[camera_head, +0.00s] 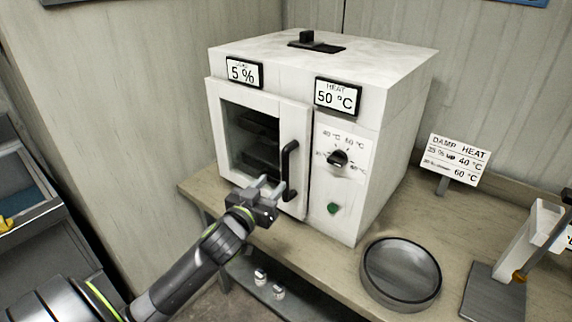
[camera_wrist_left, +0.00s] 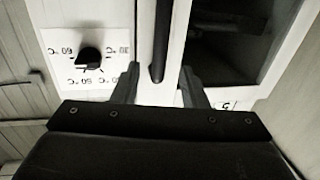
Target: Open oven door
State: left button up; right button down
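The white oven (camera_head: 345,130) stands on a wooden bench. Its door (camera_head: 232,95) has a dark window and looks shut or nearly so; a narrow dark line runs along its right edge. The black vertical handle (camera_head: 291,165) is on the door's right side and also shows in the left wrist view (camera_wrist_left: 161,45). My left gripper (camera_head: 273,183) is at the handle's lower part. In the left wrist view its fingers (camera_wrist_left: 159,80) are spread, one on each side of the handle, with gaps visible. My right gripper is in neither view.
A temperature knob (camera_head: 337,158) and green button (camera_head: 333,208) are right of the door. A round metal dish (camera_head: 401,272), a sign (camera_head: 455,160) and a stand (camera_head: 495,290) are on the bench (camera_head: 335,255) to the right. A wall (camera_head: 130,90) is at left.

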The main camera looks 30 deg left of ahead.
aim_at(283, 170)
pick_arm(q)
jog(key=w, duration=0.3)
jog(key=w+p, duration=0.1)
jog(key=w, duration=0.2)
jog(key=w+a+p, duration=0.1)
jog(key=w, duration=0.1)
jog(key=shift+w, duration=0.4)
grip_shut()
